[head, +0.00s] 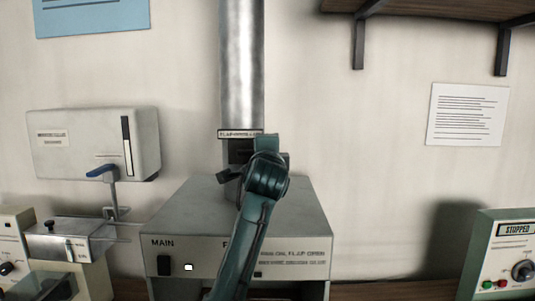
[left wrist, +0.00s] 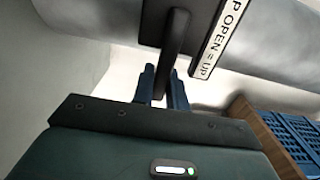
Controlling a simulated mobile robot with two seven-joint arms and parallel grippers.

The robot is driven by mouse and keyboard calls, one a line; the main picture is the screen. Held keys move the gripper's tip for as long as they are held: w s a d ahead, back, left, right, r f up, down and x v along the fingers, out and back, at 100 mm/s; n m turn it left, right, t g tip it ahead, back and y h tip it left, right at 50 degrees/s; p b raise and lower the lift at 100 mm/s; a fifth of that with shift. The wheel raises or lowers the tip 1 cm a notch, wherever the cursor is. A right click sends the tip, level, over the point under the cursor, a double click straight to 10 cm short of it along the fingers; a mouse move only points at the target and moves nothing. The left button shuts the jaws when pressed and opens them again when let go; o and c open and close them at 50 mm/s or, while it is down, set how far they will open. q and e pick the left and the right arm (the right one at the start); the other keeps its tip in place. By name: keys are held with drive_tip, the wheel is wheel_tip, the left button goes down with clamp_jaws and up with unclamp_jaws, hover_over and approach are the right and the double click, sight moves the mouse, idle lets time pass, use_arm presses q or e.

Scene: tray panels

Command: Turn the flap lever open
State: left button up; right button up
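The flap lever (left wrist: 174,45) is a dark bar that comes down from a dark mount on the grey metal pipe (head: 242,65). A white label (left wrist: 221,38) reading "OPEN = UP" is beside it; in the head view a small label (head: 241,133) sits on the pipe's lower end. My left gripper (left wrist: 163,88) has its blue fingers on both sides of the lever's lower part, and the bar fills the narrow gap between them. In the head view my left arm hides most of the lever and the gripper. My right gripper is in neither view.
A grey machine box (head: 195,225) marked "MAIN" stands under the pipe. A white wall unit (head: 85,145) with a blue handle is at left. A green box (head: 505,250) reading "STOPPED" is at right. Blue crates (left wrist: 295,130) show in the left wrist view.

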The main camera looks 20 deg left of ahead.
use_arm(q)
clamp_jaws()
drive_tip(key=shift+r+n, duration=0.35)
drive_tip(key=shift+n, duration=0.35)
drive_tip(key=shift+o, duration=1.7)
unclamp_jaws()
